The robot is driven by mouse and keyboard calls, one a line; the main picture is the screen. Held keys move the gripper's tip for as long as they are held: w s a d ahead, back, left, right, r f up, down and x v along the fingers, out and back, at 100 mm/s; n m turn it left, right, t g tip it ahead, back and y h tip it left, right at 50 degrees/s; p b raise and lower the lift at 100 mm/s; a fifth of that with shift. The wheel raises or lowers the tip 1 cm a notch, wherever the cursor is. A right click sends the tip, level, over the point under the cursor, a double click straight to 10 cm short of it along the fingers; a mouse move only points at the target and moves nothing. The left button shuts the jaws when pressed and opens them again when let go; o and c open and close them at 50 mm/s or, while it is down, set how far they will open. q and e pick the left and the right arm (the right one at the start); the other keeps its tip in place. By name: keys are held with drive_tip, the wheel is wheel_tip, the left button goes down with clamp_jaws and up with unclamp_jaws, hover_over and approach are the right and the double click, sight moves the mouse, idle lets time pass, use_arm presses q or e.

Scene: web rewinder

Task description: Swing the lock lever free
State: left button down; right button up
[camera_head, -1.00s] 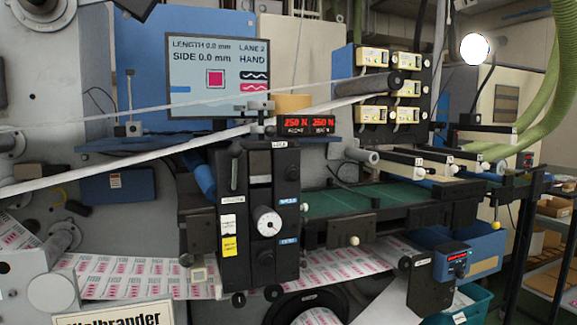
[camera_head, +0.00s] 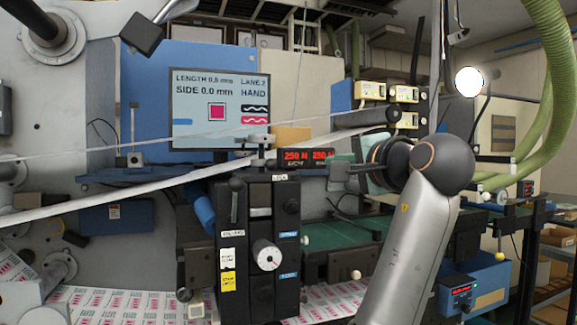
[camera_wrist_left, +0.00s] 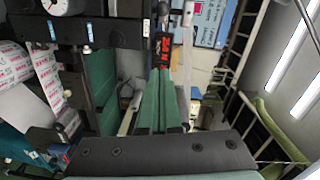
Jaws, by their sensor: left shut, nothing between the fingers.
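A black box (camera_head: 259,290) with a white dial carries a small LOCK label at its top. A second dark knob (camera_head: 237,185) tops a slim upright part at the box's left. I cannot tell for sure which one is the lock lever. My left gripper (camera_head: 336,178) is shut and empty, pointing left beside the red number display, to the right of the box and apart from both knobs.
The red display (camera_head: 306,156) is close by my left gripper. A screen (camera_head: 219,108) stands behind. White web runs cross at left. Green hoses (camera_head: 540,90) hang at right.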

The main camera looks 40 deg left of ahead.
use_arm(q)
drive_tip(key=shift+s+r, duration=0.45)
drive_tip(key=shift+r, duration=0.05)
drive_tip(key=w+a+f+p, duration=0.1)
drive_tip(key=a+p, duration=0.2)
drive_tip(key=a, duration=0.8)
drive_tip(key=shift+a+f, duration=0.15)
drive_tip(key=shift+a, duration=0.15)
drive_tip(key=shift+w, duration=0.1)
